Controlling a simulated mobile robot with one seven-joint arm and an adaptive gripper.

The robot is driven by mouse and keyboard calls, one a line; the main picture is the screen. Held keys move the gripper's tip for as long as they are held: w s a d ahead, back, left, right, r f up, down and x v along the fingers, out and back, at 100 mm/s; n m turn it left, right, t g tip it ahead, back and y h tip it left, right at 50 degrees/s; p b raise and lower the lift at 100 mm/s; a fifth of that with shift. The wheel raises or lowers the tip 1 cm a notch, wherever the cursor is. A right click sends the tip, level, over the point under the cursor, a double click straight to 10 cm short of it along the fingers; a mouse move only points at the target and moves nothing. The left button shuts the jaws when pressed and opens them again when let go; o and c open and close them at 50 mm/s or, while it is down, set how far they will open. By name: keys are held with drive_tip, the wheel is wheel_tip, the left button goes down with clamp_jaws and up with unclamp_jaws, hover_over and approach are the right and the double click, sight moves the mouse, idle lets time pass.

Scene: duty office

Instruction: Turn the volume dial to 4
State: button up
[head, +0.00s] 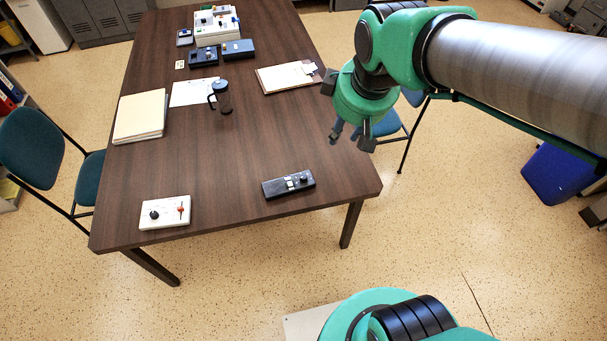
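No label or scale is readable, so I cannot tell which knob is the volume dial. A white control box (165,213) at the table's front left carries a round black knob (154,214) and a small red lever (181,209). A black control box (288,185) at the front right has a dark knob (304,177) and small light parts. My gripper (352,135) hangs in the air near the table's right edge, above and behind the black box in the picture. Its fingers look apart, with nothing seen between them. It touches neither box.
More devices, including a white unit (216,25), stand at the far end. Chairs flank the table. The front middle is clear.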

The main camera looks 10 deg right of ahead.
drive_tip(key=w+f+n+g, duration=0.1)
drive_tip(key=w+f+n, duration=0.4)
drive_tip(key=w, duration=0.3)
drive_tip(key=n+g+p, duration=0.2)
drive_tip(key=n+g, duration=0.1)
drive_tip(key=n, duration=1)
hover_over(303, 177)
wheel_tip(303, 177, down, 29)
drive_tip(key=shift+d+f, duration=0.1)
drive_tip(key=shift+f, duration=0.05)
wheel_tip(303, 177, down, 14)
drive_tip(key=shift+w+r+b, duration=0.1)
drive_tip(key=shift+r+b, duration=0.15)
drive_tip(key=shift+b, duration=0.35)
drive_tip(key=shift+c, duration=0.3)
clamp_jaws()
